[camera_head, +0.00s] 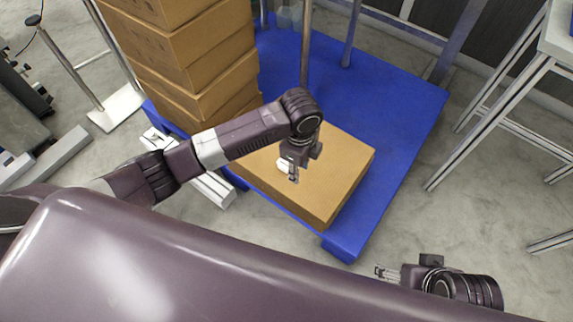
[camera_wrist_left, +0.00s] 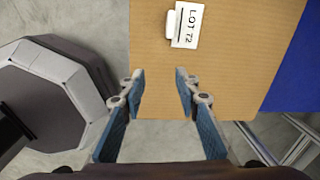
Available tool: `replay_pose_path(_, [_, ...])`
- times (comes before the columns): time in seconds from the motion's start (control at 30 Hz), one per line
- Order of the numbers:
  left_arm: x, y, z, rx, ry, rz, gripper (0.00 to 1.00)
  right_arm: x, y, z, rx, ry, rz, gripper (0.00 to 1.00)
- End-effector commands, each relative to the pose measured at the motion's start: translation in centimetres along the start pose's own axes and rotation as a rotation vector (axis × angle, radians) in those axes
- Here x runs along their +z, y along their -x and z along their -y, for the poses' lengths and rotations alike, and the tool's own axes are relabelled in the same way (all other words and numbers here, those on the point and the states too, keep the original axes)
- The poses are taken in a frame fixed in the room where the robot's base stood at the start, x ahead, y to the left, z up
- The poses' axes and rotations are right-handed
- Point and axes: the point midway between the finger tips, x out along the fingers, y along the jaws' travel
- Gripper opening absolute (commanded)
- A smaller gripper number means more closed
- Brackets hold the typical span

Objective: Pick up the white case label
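The white case label (camera_wrist_left: 187,25) reads "LOT 72" and lies on top of a brown cardboard box (camera_wrist_left: 235,70). A small white tab joins its left side in the left wrist view. In the head view the label (camera_head: 283,161) is a small white patch on the box (camera_head: 340,165), partly hidden by my left gripper (camera_head: 293,176). In the left wrist view my left gripper (camera_wrist_left: 160,75) is open and empty, its fingers apart, with the label beyond the fingertips. My right gripper (camera_head: 385,272) is low at the right, away from the box; its fingers are too small to judge.
The box sits on a blue platform (camera_head: 400,110) with metal posts. A tall stack of cardboard boxes (camera_head: 195,50) stands behind my left arm. A metal-legged table (camera_head: 530,70) is at the right. Grey floor (camera_head: 420,215) is clear between the platform and that table.

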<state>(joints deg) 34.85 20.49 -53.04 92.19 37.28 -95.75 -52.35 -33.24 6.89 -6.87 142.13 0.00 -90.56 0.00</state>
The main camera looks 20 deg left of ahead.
Motion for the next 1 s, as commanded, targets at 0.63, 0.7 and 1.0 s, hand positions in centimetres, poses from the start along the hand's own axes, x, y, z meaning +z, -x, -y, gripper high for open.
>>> replay_pose_path(0.63, [5.7, -2.4, 2.7, 0.053, -0.137, 0.114, 0.30, 0.5, -1.5, 0.1, 0.000, 0.000, 0.000, 0.71])
replay_pose_path(0.7, [5.8, -3.2, 2.5, 0.052, -0.137, 0.114, 0.30, -0.1, -1.9, 0.1, -0.001, 0.001, -0.024, 0.71])
replay_pose_path(1.0, [6.0, -5.7, 2.2, 0.050, -0.136, 0.114, 0.30, -6.2, -2.0, 0.8, -0.012, 0.008, -0.256, 0.71])
